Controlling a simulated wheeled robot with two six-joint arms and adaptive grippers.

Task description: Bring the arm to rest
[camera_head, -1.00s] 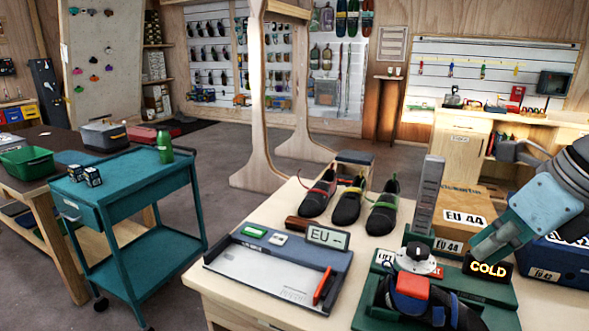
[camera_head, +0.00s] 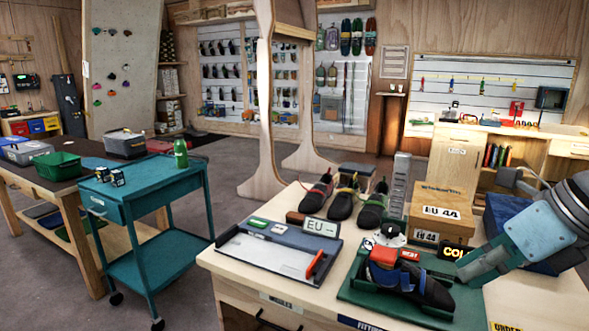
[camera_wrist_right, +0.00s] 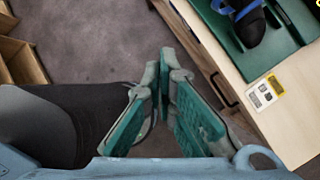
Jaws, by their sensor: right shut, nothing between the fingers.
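My right gripper (camera_head: 482,262) comes in from the right in the head view, at the right end of the green fitting stand (camera_head: 362,293). In the right wrist view its two teal-padded fingers (camera_wrist_right: 170,105) are together with nothing between them, over the grey floor beside the bench edge. A dark shoe with blue and red parts (camera_head: 410,277) sits on the green stand, apart from the gripper; part of it also shows in the wrist view (camera_wrist_right: 243,20). My left gripper is in neither view.
The wooden bench (camera_head: 540,300) holds a measuring tray (camera_head: 275,252), several shoes, an EU 44 box (camera_head: 440,218) and a blue box (camera_head: 505,215) behind my right arm. A teal cart (camera_head: 150,190) stands left. Open floor lies between the cart and bench.

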